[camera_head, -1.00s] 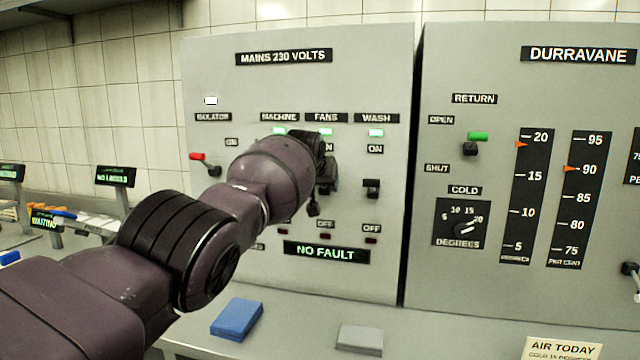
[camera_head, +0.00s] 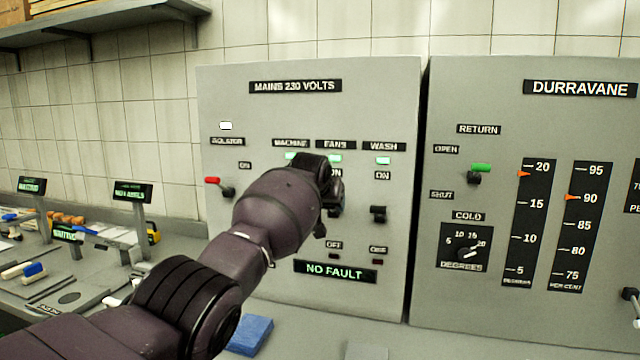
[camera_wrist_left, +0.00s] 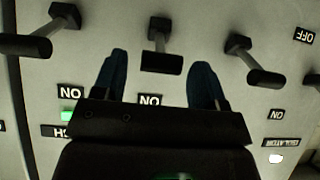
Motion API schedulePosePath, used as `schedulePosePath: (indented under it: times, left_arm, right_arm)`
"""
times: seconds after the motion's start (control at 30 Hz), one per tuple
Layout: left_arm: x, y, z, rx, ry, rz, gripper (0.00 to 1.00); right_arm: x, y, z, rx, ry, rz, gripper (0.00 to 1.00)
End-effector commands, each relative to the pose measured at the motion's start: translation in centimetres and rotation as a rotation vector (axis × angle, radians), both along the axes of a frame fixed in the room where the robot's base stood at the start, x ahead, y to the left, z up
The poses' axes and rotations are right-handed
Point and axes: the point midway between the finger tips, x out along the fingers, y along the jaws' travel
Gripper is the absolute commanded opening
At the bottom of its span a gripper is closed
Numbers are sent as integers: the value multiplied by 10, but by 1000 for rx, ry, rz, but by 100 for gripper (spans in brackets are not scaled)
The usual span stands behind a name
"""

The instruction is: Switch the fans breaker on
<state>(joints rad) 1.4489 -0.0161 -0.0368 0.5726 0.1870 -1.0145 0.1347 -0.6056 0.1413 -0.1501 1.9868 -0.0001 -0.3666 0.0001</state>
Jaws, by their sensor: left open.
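The fans breaker is a black lever under the FANS label (camera_head: 336,144) on the grey mains panel (camera_head: 240,70). A green lamp (camera_head: 334,158) is lit below that label. In the head view my left gripper (camera_head: 332,190) is in front of this lever and mostly hides it. In the left wrist view, which is upside down, the fans lever (camera_wrist_left: 162,62) stands between the two open fingers (camera_wrist_left: 161,75), with a gap on each side. I cannot tell for certain which way the lever is thrown. My right gripper is out of view.
The wash lever (camera_head: 378,214) is close on the right; it also shows in the wrist view (camera_wrist_left: 28,45). The machine lever (camera_wrist_left: 264,78) is close on the other side. The red-tipped isolator (camera_head: 219,186) is further left. A blue block (camera_head: 250,335) lies on the ledge below.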

Motion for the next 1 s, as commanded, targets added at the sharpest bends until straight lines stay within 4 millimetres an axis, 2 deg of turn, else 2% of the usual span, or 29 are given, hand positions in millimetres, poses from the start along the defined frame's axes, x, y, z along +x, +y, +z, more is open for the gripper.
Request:
schedulePosePath:
  times: [0.27,0.7,1.0]
  left_arm:
    - [-15,6,11,0,-1,0,66]
    - [-45,15,37,-1,-2,1,66]
    - [-54,18,43,0,1,1,66]
  right_arm:
    - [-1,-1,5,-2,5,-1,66]
    - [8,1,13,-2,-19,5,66]
    - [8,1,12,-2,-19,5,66]
